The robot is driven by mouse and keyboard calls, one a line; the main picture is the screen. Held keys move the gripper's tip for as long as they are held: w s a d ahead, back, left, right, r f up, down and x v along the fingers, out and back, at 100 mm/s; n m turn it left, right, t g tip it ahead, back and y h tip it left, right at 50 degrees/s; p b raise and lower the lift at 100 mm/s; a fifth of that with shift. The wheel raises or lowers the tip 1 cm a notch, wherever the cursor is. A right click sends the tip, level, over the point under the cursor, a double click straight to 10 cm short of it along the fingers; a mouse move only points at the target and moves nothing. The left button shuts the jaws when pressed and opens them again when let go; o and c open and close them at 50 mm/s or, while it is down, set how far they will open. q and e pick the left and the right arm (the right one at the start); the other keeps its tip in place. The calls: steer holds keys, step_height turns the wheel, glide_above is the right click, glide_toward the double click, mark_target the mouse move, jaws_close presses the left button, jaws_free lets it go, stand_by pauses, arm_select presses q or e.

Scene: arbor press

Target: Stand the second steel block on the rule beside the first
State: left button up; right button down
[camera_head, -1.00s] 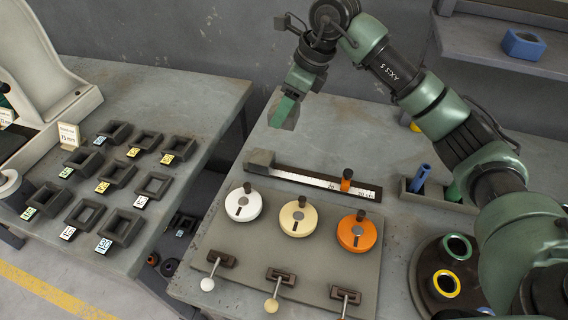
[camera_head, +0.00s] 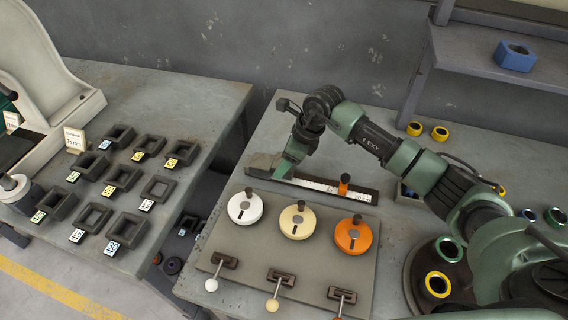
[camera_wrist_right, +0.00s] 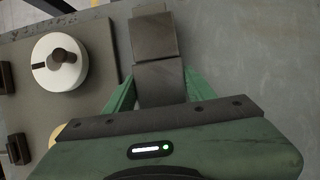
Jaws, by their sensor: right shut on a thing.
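The rule (camera_head: 335,187) lies in a dark holder along the back of the control plate. The first steel block (camera_head: 262,162) stands at its left end. My right gripper (camera_head: 284,170) is shut on the second steel block, right beside the first on its right side. In the right wrist view the second block (camera_wrist_right: 160,82) sits between the green fingers of the gripper (camera_wrist_right: 155,95), with the first block (camera_wrist_right: 153,38) directly beyond it. The two look touching or nearly so. I cannot tell whether the second block rests on the rule. My left gripper is not in view.
An orange slider (camera_head: 344,183) stands on the rule to the right. The control plate (camera_head: 270,238) with white, cream and orange knobs lies in front. A blue hexagonal part (camera_head: 515,56) sits on the back shelf. Several dark trays stand on the left table.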

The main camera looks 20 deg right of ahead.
steer(key=shift+f, duration=0.75)
steer(key=shift+w, duration=0.1)
steer(key=shift+f, duration=0.2)
steer(key=c, duration=0.5)
jaws_free()
